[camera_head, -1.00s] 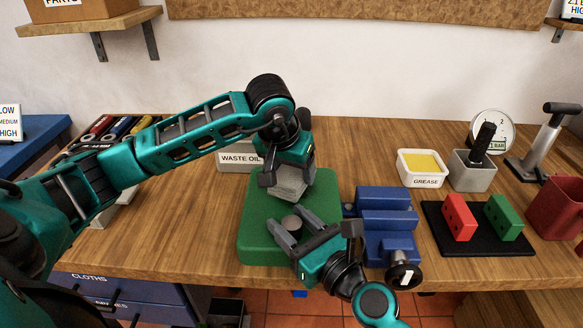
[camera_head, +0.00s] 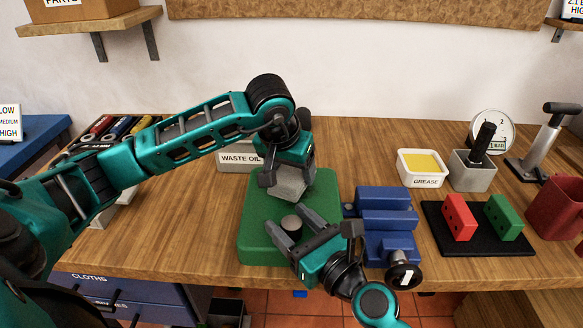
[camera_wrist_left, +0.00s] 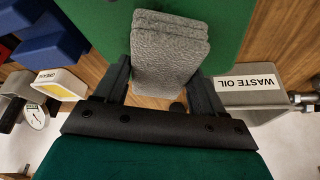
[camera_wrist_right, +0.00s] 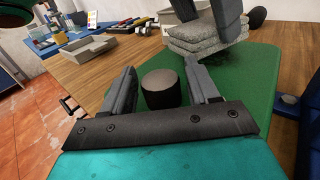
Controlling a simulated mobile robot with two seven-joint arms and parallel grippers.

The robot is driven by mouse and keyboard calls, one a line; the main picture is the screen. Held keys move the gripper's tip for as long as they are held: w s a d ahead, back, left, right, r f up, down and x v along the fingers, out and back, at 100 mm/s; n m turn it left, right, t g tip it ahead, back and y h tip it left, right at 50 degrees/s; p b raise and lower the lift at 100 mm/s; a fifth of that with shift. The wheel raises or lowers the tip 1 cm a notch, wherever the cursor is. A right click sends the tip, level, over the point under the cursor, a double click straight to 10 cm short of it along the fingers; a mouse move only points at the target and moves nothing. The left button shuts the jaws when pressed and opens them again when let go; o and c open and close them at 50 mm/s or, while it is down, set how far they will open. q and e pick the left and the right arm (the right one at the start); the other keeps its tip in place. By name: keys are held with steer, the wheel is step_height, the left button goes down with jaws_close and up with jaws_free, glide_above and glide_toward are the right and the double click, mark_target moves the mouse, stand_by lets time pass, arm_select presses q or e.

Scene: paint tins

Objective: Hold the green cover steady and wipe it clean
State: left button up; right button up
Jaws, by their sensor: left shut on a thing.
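The green cover (camera_head: 262,215) lies on the workbench near its front edge, with a dark round knob (camera_head: 291,223) on top. My left gripper (camera_head: 290,178) is shut on a grey folded cloth (camera_head: 291,184), which also shows in the left wrist view (camera_wrist_left: 168,55). The cloth is at the far part of the cover; whether it presses on the surface is hard to tell. My right gripper (camera_head: 297,222) is open, with a finger on each side of the knob. In the right wrist view, small gaps show between the fingers and the knob (camera_wrist_right: 161,88).
A grease tub (camera_head: 421,168) and a black mat (camera_head: 480,242) with red and green blocks are further right. Bare wood lies left of the cover.

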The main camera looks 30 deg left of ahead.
steer(key=shift+o, duration=0.9)
steer(key=shift+v, duration=0.9)
steer(key=shift+a, duration=0.1)
steer(key=shift+x, duration=0.85)
